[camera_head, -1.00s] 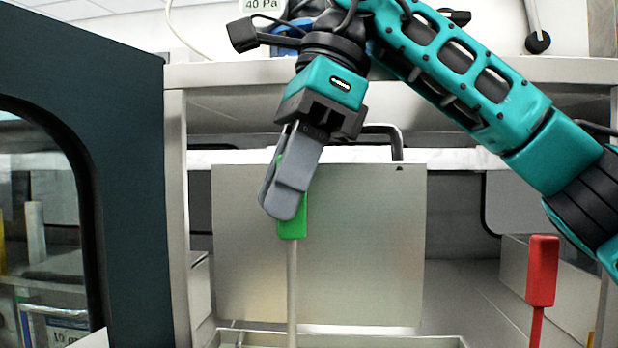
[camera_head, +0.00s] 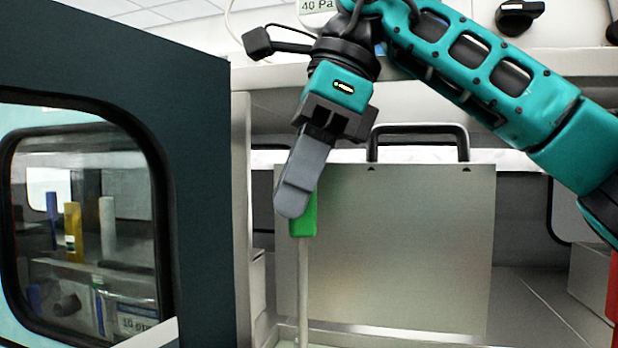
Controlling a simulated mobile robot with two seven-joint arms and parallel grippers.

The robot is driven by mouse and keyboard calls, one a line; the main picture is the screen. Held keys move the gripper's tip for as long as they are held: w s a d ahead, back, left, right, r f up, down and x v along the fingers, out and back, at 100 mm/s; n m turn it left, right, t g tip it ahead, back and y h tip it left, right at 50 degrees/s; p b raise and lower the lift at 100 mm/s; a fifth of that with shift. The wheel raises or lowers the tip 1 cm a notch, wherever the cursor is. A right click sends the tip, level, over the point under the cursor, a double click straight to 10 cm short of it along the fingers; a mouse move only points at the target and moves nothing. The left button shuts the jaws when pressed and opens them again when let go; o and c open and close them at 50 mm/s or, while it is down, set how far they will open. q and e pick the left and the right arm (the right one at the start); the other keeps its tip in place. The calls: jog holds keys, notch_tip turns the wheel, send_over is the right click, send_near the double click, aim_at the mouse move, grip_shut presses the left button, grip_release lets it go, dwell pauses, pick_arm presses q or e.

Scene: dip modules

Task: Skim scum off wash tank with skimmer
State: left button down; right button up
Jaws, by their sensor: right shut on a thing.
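My right gripper (camera_head: 292,207) comes in from the upper right and points down. It is shut on the green handle (camera_head: 304,222) of a tool, which I take to be the skimmer. Its pale shaft (camera_head: 303,285) hangs upright below the handle and runs out of the bottom of the view. The skimmer's lower end is out of view. The wash tank cannot be made out; only a small pale edge shows at the bottom near the shaft. My left gripper is not in view.
A grey metal panel (camera_head: 400,260) with a black handle (camera_head: 417,130) stands upright behind the skimmer. A dark door with a window (camera_head: 200,150) fills the left side. A red thing (camera_head: 612,290) is cut off at the right edge. A shelf edge crosses above.

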jog(key=shift+w+f, duration=0.2)
jog(key=shift+f, duration=0.1)
jog(key=shift+s+a+f+b, duration=0.15)
jog(key=shift+s+b, duration=0.05)
jog(key=shift+b, duration=0.1)
jog(key=s+a+b, duration=0.2)
jog(key=s, duration=0.4)
jog(key=shift+s+a, duration=0.15)
jog(key=shift+a, duration=0.1)
dwell(0.4)
jog(key=shift+d+b, duration=0.15)
jog(key=shift+b, duration=0.15)
